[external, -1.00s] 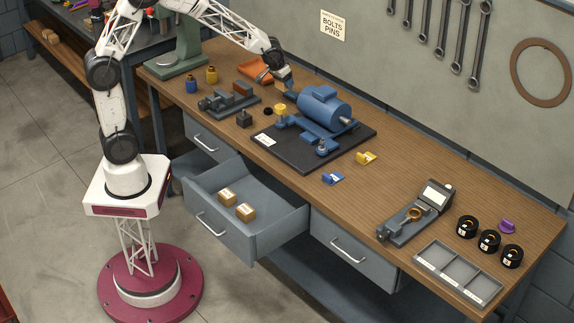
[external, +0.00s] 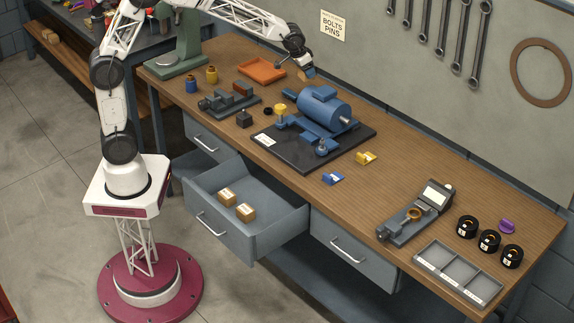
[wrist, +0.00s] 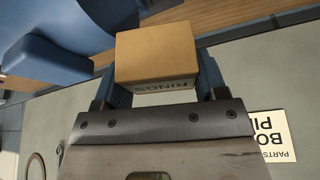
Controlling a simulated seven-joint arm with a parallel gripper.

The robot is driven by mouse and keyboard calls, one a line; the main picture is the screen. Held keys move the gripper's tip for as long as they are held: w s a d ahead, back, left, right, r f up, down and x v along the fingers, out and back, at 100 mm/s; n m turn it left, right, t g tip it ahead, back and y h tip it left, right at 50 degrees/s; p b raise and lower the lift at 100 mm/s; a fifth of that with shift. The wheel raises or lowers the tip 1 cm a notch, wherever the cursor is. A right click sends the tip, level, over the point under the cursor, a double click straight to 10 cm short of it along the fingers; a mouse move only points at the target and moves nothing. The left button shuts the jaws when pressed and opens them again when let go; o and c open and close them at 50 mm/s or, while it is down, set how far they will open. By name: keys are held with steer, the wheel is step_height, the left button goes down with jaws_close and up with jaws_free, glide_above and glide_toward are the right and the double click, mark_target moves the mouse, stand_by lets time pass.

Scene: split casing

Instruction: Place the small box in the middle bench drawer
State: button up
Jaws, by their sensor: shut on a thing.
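My gripper (external: 306,74) is shut on a small tan box (wrist: 155,55) lettered "RINGS", which sits between the blue fingers in the wrist view. In the external view the gripper is raised at the back of the bench, behind the blue motor, and the box is hard to make out there. The middle bench drawer (external: 222,232) is pulled open at the front. Two small tan boxes, one (external: 227,195) behind the other (external: 246,212), lie inside it, with bare floor around them.
The blue motor (external: 322,106) on its dark plate stands between my gripper and the open drawer. An orange tray (external: 262,70), a grey vise (external: 222,103) and small parts are to its left. The tool wall with a sign (external: 333,25) rises close behind the gripper.

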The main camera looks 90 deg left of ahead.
steer(key=shift+m+h, duration=0.3)
steer(key=shift+m, duration=0.6)
steer(key=w+d+r, duration=0.1)
steer(key=d, duration=0.1)
steer(key=w+d+r, duration=0.1)
steer(key=w+d, duration=0.1)
steer(key=w+d+r, duration=0.2)
steer(key=shift+w+d, duration=0.15)
steer(key=shift+d, duration=0.05)
steer(key=w+d+f+m+h, duration=0.1)
steer(key=w+d+m, duration=0.15)
steer(key=d, duration=0.65)
steer(key=w+d+f+m, duration=0.1)
steer(key=w+d+f, duration=0.15)
steer(key=d, duration=0.55)
steer(key=s+d+f+m, duration=0.1)
steer(key=s+d+f, duration=0.75)
steer(key=d, duration=0.35)
steer(key=s+d+f, duration=0.7)
steer(key=d+f, duration=0.2)
steer(key=d, duration=0.3)
steer(key=s+d+f+m+h, duration=0.1)
steer(key=s+d+f+m, duration=0.1)
steer(key=f, duration=0.4)
steer(key=s+d+f+m+h, duration=0.1)
steer(key=s+d+f+m, duration=0.1)
steer(key=s+f, duration=0.3)
steer(key=shift+s+d+f, duration=0.3)
steer(key=shift+d+f, duration=0.3)
steer(key=shift+f, duration=0.3)
